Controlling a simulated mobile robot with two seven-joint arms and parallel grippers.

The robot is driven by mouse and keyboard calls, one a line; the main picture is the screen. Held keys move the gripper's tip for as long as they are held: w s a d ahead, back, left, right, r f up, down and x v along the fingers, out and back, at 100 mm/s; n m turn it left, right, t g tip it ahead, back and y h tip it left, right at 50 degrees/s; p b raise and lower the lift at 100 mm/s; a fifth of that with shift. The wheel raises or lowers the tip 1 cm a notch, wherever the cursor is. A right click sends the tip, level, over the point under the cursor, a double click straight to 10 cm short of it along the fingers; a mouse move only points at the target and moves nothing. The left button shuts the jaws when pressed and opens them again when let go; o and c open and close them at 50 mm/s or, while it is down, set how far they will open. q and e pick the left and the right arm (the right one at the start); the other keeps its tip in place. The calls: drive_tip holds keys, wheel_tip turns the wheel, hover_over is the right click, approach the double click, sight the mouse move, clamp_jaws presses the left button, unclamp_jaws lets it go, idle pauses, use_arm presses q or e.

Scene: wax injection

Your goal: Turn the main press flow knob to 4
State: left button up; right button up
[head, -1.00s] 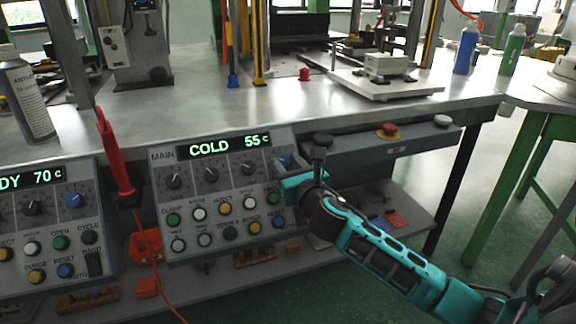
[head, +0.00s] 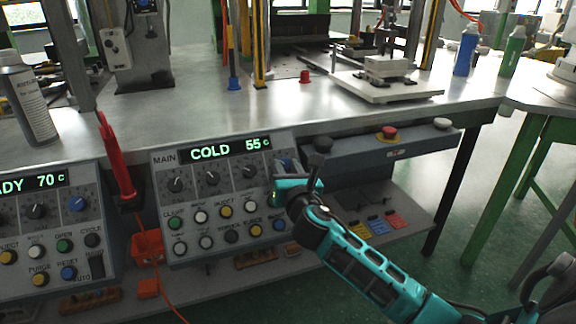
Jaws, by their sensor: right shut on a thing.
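The main press panel (head: 160,205) stands at the front edge of the table, with MAIN, COLD and 55 C on its face. It has a row of dark knobs, including the one at its middle (head: 212,178), and a blue knob (head: 286,162) at the right end. My right gripper (head: 282,174) is at this blue knob, shut on it, and hides most of it. The knob's label and scale setting cannot be read. My left gripper is not in view.
A second panel (head: 50,240) showing 70 C is at the left. A red handle (head: 117,160) with an orange cable stands between the panels. Several coloured buttons lie below the knobs.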

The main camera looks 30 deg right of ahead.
drive_tip(key=m+h, duration=0.1)
drive_tip(key=m+g+h+p, duration=0.1)
drive_tip(key=m, duration=0.1)
drive_tip(key=m+g+h+p, duration=0.1)
drive_tip(key=m, duration=0.1)
drive_tip(key=shift+w+a+r, duration=0.1)
drive_tip(key=shift+a+r, duration=0.15)
drive_tip(key=shift+a, duration=0.05)
drive_tip(key=m+g+h+p, duration=0.1)
drive_tip(key=m, duration=0.1)
drive_tip(key=shift+m+p, duration=0.3)
drive_tip(key=shift+p, duration=0.1)
drive_tip(key=m+g+h+p, duration=0.1)
drive_tip(key=m+g, duration=0.1)
drive_tip(key=shift+w+a+m+p, duration=0.1)
drive_tip(key=shift+w+m+p, duration=0.05)
drive_tip(key=shift+m+p, duration=0.15)
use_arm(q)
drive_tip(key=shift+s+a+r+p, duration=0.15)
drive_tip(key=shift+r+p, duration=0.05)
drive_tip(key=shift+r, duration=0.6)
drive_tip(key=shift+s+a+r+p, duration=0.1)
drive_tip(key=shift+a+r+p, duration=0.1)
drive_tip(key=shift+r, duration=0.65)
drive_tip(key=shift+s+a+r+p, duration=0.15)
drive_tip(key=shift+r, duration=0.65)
use_arm(e)
drive_tip(key=shift+m+g, duration=0.6)
drive_tip(key=shift+m, duration=0.3)
